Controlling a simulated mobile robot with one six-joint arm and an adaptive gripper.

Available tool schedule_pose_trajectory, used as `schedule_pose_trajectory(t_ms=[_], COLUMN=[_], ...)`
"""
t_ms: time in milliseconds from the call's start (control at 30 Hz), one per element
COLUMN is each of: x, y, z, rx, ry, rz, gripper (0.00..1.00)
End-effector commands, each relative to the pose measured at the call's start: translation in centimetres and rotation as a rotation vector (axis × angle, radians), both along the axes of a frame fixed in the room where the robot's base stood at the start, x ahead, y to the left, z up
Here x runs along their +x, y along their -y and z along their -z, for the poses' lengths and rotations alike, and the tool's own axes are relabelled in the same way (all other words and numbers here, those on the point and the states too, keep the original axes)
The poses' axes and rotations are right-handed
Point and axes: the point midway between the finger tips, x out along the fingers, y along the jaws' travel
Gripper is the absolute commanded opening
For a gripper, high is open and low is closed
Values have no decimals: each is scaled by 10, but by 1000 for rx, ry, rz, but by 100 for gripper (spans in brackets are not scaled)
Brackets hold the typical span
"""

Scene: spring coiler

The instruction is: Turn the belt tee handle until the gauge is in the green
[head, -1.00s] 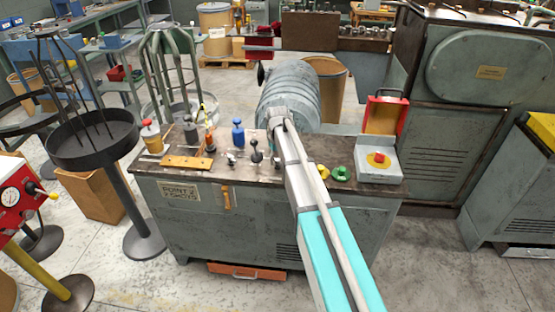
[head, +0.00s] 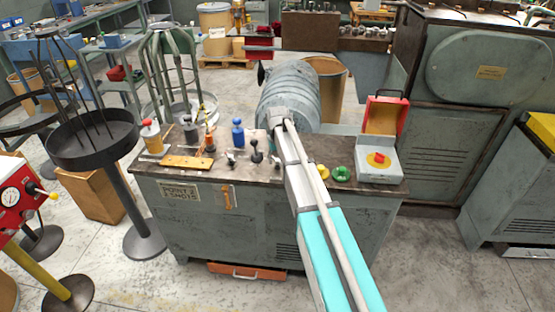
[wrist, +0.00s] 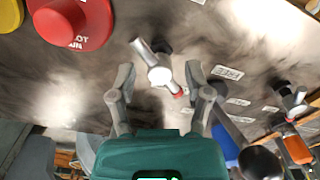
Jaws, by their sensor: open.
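A small silver tee handle with a red tip (wrist: 160,66) stands on the bench top in the wrist view. My gripper (wrist: 160,80) is open, with one finger on each side of the handle. I see no clear contact, and I cannot read whether the label beside it (wrist: 227,72) says belt. In the head view my arm covers my gripper and most of this spot. A round white gauge (head: 10,197) is on a red panel at the far left. Its needle reading is too small to tell, and I cannot tell if it is the task's gauge.
A red mushroom knob (wrist: 72,22) is at the upper left in the wrist view. A second tee handle (head: 231,158), a ball-topped lever (head: 256,147) and a blue bottle (head: 237,133) stand on the bench.

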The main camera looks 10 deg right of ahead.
Motion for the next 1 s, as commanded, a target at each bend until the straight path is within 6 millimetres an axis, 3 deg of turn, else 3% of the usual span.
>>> schedule_pose_trajectory(t_ms=[1000], x=[0], y=[0], z=[-82], rx=[0], ry=[0], rz=[44], gripper=[64])
